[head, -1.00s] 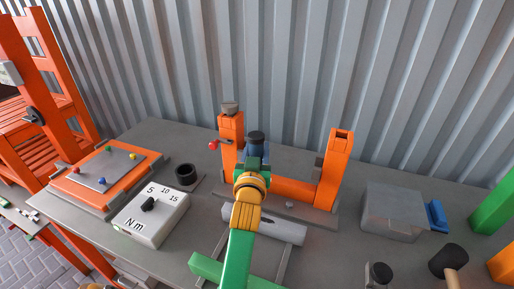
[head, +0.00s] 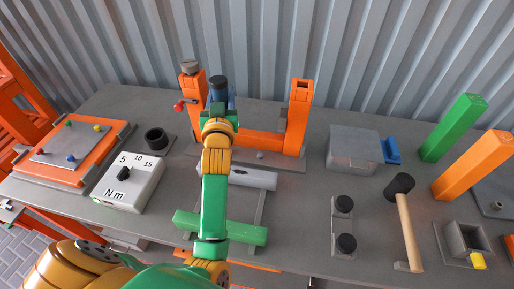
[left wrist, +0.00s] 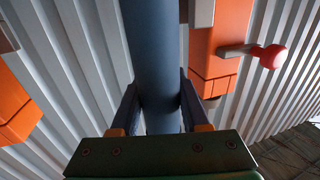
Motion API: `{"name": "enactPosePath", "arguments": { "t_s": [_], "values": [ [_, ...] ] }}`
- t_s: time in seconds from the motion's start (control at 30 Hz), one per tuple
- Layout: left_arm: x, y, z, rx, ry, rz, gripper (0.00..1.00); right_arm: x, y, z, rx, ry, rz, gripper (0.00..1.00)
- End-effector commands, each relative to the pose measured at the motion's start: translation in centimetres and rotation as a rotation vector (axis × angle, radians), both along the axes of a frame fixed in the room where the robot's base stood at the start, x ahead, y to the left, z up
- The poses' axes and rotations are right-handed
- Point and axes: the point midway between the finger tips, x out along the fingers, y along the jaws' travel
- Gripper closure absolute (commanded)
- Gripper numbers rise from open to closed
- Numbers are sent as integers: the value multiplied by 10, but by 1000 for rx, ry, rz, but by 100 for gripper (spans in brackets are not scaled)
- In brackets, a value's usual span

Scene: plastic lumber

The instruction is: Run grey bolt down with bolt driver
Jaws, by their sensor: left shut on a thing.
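My left gripper (head: 219,108) is shut on the bolt driver (head: 217,84), a dark blue upright cylinder with a black top. In the left wrist view the driver's blue shaft (left wrist: 154,60) stands between the two fingers. The driver is just right of the left orange post (head: 193,92) and apart from its top in the head view. A grey round piece, apparently the grey bolt (head: 190,66), sits on top of that post. The driver's lower end is hidden by my gripper and arm. My right gripper is not in view.
The posts belong to an orange U-shaped frame; its right post (head: 300,108) is empty on top. A red-knobbed lever (head: 179,106) sticks out left. A torque dial box (head: 129,181), black ring (head: 156,139), grey box (head: 354,149) and mallet (head: 406,225) lie around. A green beam (head: 250,233) lies in front.

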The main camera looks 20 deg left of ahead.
Motion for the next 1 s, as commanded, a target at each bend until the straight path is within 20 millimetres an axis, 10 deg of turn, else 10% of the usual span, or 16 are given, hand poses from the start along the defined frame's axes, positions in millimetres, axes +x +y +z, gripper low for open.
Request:
{"name": "enactPosePath", "arguments": {
  "t_s": [0.27,0.6,1.0],
  "values": [
    [8,-14,16,10,-20,-75,100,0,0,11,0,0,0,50],
    [27,-104,37,9,-4,-500,100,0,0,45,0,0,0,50],
    [27,-109,35,2,1,-524,100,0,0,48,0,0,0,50]
  ]
}}
